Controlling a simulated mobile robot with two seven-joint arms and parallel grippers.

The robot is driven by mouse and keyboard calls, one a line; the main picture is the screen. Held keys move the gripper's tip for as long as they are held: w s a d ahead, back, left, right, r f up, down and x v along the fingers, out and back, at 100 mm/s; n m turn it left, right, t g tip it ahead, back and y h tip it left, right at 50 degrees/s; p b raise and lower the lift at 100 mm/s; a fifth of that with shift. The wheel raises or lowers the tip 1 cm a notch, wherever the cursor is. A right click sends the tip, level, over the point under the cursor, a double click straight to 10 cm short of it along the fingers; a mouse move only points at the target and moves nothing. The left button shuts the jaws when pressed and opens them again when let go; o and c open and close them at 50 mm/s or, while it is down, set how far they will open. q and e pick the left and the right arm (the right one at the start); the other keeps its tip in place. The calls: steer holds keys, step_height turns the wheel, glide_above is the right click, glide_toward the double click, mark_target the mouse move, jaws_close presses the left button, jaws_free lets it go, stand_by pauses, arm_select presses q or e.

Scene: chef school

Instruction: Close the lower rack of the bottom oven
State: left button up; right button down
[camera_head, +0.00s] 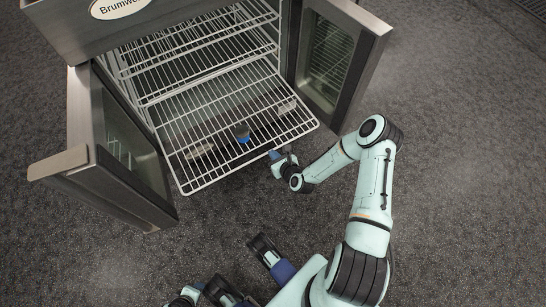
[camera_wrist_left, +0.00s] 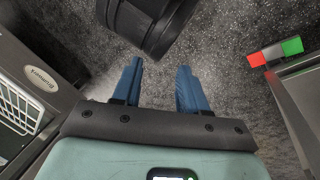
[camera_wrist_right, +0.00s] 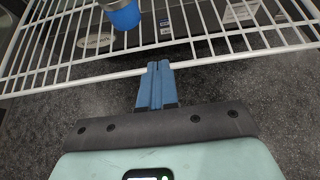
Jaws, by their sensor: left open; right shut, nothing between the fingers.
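The lower rack (camera_head: 190,190) is a white wire shelf slid well out of the oven (camera_head: 105,32), between its two open doors. Its front bar (camera_wrist_right: 205,62) crosses the right wrist view. My right gripper (camera_head: 275,154) is at this front edge, right of its middle. In the right wrist view its blue fingers (camera_wrist_right: 158,66) are shut with nothing between them, tips right at the bar. I cannot tell whether they touch it. My left gripper (camera_wrist_left: 158,85) is open and empty over the floor, away from the rack. It does not show clearly in the head view.
The left door (camera_head: 125,165) and right door (camera_head: 335,55) stand open beside the rack. A pale oval item (camera_wrist_right: 95,41) and a small box (camera_wrist_right: 240,12) show behind the wires. Dark floor in front is clear.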

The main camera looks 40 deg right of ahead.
steer(key=b+x, duration=0.1)
steer(key=x, duration=0.5)
steer(key=shift+a+f+b, duration=0.1)
steer(key=shift+f+b, duration=0.05)
steer(key=shift+b, duration=0.25)
arm_select(q)
steer(key=shift+t+y, duration=0.3)
steer(key=shift+t, duration=0.3)
steer(key=shift+w+a+f, duration=0.35)
steer(key=shift+w+f, duration=0.1)
steer(key=shift+w, duration=0.2)
steer(key=shift+w+a+f, duration=0.35)
steer(key=shift+w+f, duration=0.1)
steer(key=shift+w, duration=0.15)
steer(key=shift+w+a+f, duration=0.35)
steer(key=shift+w+f, duration=0.1)
steer(key=shift+w, duration=0.2)
arm_select(e)
steer(key=shift+w+f, duration=0.2)
steer(key=shift+w, duration=0.3)
